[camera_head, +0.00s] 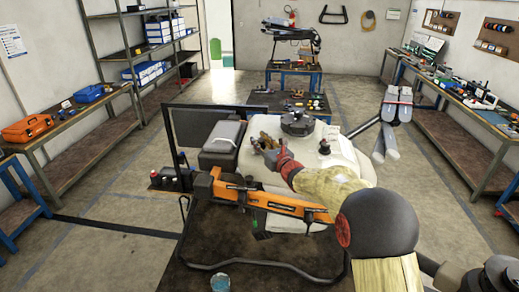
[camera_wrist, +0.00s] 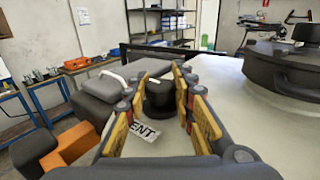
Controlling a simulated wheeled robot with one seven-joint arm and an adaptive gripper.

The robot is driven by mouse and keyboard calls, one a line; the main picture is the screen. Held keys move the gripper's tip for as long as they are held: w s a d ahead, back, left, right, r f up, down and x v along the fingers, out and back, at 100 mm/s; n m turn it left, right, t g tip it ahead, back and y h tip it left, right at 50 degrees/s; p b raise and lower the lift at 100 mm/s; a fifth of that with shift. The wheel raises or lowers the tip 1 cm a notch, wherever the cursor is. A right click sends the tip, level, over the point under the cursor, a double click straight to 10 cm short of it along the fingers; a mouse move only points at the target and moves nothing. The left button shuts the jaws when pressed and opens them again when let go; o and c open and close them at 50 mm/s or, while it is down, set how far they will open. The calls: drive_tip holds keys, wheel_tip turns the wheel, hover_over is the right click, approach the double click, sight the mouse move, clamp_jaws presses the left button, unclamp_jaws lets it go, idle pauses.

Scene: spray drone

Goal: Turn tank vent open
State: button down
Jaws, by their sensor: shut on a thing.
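The white spray tank (camera_head: 345,165) sits on the drone in the middle of the head view. My gripper (camera_head: 264,143) reaches over its top from the right. In the wrist view my gripper (camera_wrist: 157,95) is shut around the black vent cap (camera_wrist: 159,100), one yellow-padded finger on each side. A white label (camera_wrist: 143,133) reading "ENT", its first part hidden by a finger, lies on the tank in front of the cap. The cap is mostly hidden behind my gripper in the head view. How far the cap is turned cannot be told.
A large black lid (camera_head: 298,123) and another small black fitting (camera_head: 324,147) stand on the tank close by. A dark grey box (camera_head: 220,145) is left of the gripper, and an orange arm (camera_head: 260,197) lies in front. Workbenches line both walls.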

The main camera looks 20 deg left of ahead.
drive_tip(key=shift+m+t+h+b, duration=0.5)
drive_tip(key=shift+t+b, duration=0.1)
drive_tip(key=shift+b, duration=1.2)
drive_tip(key=shift+r, duration=0.2)
drive_tip(key=c, duration=1.5)
unclamp_jaws()
drive_tip(key=shift+f, duration=0.15)
drive_tip(key=shift+o, duration=0.2)
drive_tip(key=shift+s+d, duration=0.1)
drive_tip(key=v, duration=1.1)
drive_tip(key=shift+s+d, duration=0.15)
drive_tip(key=shift+s, duration=0.25)
